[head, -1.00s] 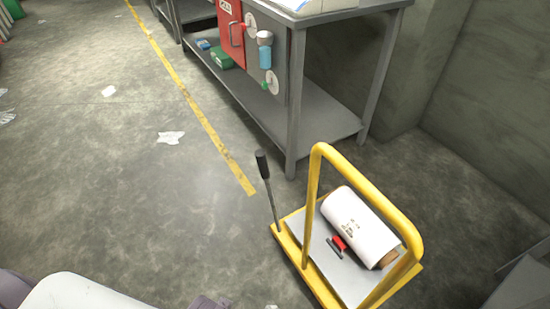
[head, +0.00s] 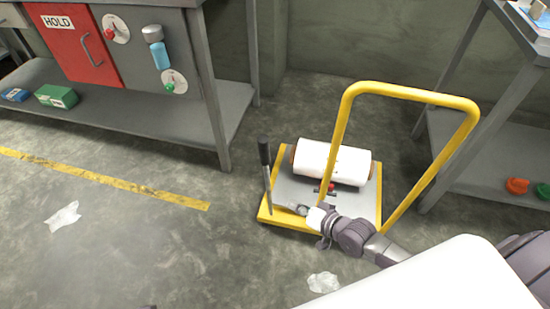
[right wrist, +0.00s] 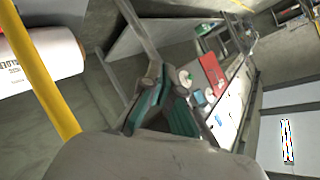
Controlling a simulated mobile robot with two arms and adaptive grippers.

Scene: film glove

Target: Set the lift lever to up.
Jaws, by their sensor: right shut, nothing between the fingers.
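The lift lever (head: 267,178) is a thin grey rod with a black grip, standing nearly upright at the left edge of the yellow cart (head: 268,222). My right gripper (head: 297,209) is low over the cart's front left part, right of the lever's lower rod. It is shut and empty, and a small gap to the lever shows. In the right wrist view its fingers (right wrist: 163,88) with green pads are close up. A grey bar runs down towards them there; I cannot tell whether it is the lever.
The cart's yellow hoop handle (head: 410,93) rises around my right arm's side. A white film roll (head: 335,162) lies on the cart, with a small red part (head: 327,187) before it. Grey workbenches (head: 222,140) stand behind left and at right (head: 470,200). The floor at left is mostly clear.

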